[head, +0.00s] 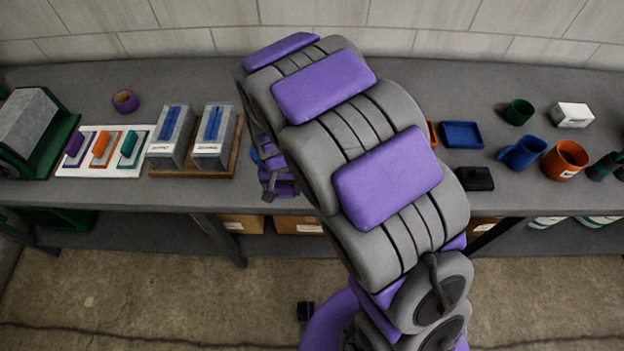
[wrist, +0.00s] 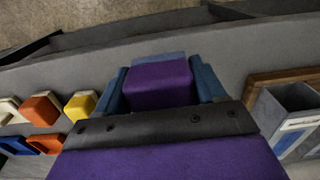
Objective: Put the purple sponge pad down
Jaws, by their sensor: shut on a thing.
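The purple sponge pad (wrist: 158,84) shows in the wrist view as a purple block between the blue fingers of my gripper (wrist: 160,88). My gripper is shut on it. The grey bench top lies around and beyond it; I cannot tell whether the pad touches the bench. In the head view my gripper (head: 270,190) is mostly hidden behind my arm, near the bench's front edge, right of the wooden tray (head: 236,162). The pad cannot be made out there. Another purple pad (head: 75,144) lies on a white board at left, beside orange and teal ones.
The wooden tray holds two grey metal boxes (head: 215,135). In the wrist view, orange and yellow blocks (wrist: 81,105) stand left of my gripper. My arm hides the bench's middle.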

